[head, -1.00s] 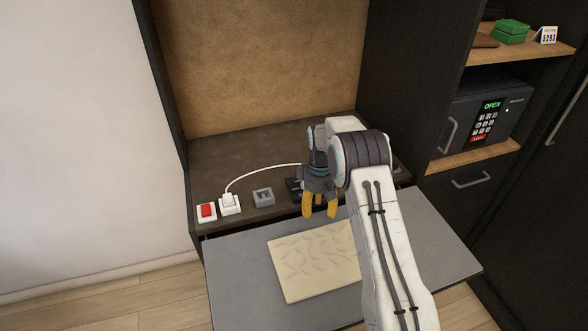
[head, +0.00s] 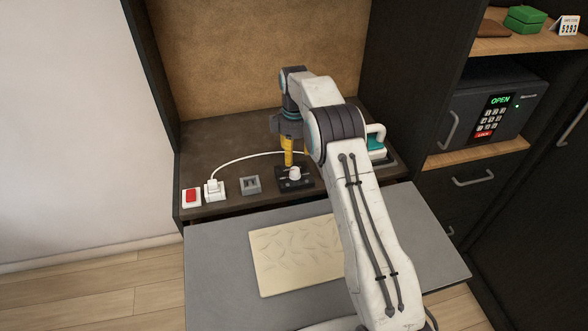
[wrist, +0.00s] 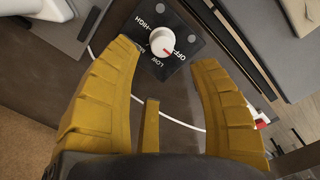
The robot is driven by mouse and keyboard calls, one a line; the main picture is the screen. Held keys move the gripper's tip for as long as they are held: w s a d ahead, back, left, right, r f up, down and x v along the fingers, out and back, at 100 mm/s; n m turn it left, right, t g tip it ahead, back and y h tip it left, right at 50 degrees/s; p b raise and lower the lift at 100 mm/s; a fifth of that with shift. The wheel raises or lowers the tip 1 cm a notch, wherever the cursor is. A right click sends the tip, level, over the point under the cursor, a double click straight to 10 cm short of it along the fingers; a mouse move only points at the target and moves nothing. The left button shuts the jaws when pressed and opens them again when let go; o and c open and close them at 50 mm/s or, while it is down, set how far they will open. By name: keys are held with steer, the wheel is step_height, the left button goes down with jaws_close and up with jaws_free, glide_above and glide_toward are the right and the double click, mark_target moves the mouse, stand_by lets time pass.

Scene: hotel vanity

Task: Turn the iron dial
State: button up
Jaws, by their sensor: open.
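The iron dial (head: 295,172) is a white round knob on a black panel (head: 296,184) on the brown counter. In the wrist view the dial (wrist: 161,40) sits upper middle, its red mark pointing toward OFF; other labels on the panel (wrist: 184,38) include LOW and HIGH. My gripper (head: 288,162) points down above the counter, just behind the dial in the head view. Its yellow fingers are open and empty. In the wrist view the dial lies between and beyond the fingertips (wrist: 166,62), with no contact visible.
A teal and white iron (head: 377,150) stands right of the panel, partly behind my arm. A grey switch (head: 250,185), a white plug (head: 214,188) with a white cord and a red switch (head: 191,196) lie left. A cream board (head: 295,260) lies on the grey pull-out surface (head: 215,265).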

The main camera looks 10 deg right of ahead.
mark_target(295, 169)
steer(key=shift+s+f+n, duration=0.15)
steer(key=shift+s+n, duration=0.1)
steer(key=shift+n, duration=0.85)
steer(key=shift+f+p, duration=0.85)
steer(key=shift+f, duration=2.7)
jaws_close()
